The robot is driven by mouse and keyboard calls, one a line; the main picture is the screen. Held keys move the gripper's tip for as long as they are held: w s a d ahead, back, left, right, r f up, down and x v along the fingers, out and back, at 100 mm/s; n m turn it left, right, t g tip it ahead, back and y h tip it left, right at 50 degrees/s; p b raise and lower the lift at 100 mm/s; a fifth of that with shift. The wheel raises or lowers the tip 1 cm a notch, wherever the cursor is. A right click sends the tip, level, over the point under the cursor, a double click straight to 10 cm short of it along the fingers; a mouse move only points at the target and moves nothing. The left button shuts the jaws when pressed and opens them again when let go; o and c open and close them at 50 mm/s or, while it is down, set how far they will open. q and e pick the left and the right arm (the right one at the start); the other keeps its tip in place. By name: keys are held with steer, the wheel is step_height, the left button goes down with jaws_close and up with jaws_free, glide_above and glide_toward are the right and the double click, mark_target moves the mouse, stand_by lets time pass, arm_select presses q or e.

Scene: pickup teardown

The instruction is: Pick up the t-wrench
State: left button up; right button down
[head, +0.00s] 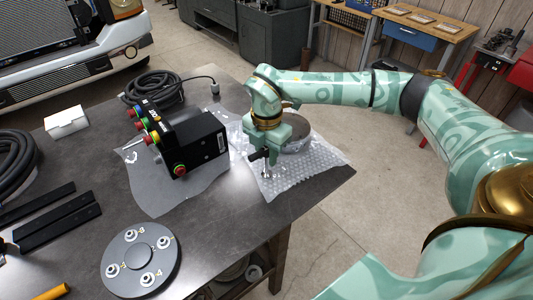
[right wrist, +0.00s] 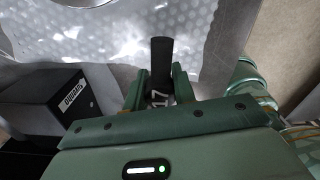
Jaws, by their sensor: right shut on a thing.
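My right gripper (head: 267,152) is over the bubble wrap near the table's right side, pointing down. It is shut on the t-wrench (head: 267,171), whose black grip and silver lower end show below the fingers. In the right wrist view the black bar of the t-wrench (right wrist: 161,58) stands out between the two fingers (right wrist: 159,92), with a pale "17" marking near the jaws. Whether the wrench touches the bubble wrap is hard to tell. My left gripper is not in view.
Bubble wrap (head: 325,160) lies under the gripper, with a round metal part (head: 297,146) behind it. A black control box (head: 203,143) with coloured buttons stands to the left. A grey disc (head: 120,264) with numbered bolts lies in front. The table's edge is close on the right.

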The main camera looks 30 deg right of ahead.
step_height(320, 180, up, 3)
steer(key=shift+w, duration=0.1)
steer(key=s+a+r+p, duration=0.1)
steer(key=s+a+r, duration=0.4)
steer(key=s+r, duration=0.5)
steer(key=s, duration=0.3)
steer(key=shift+s+p, duration=0.15)
steer(key=shift+p, duration=0.15)
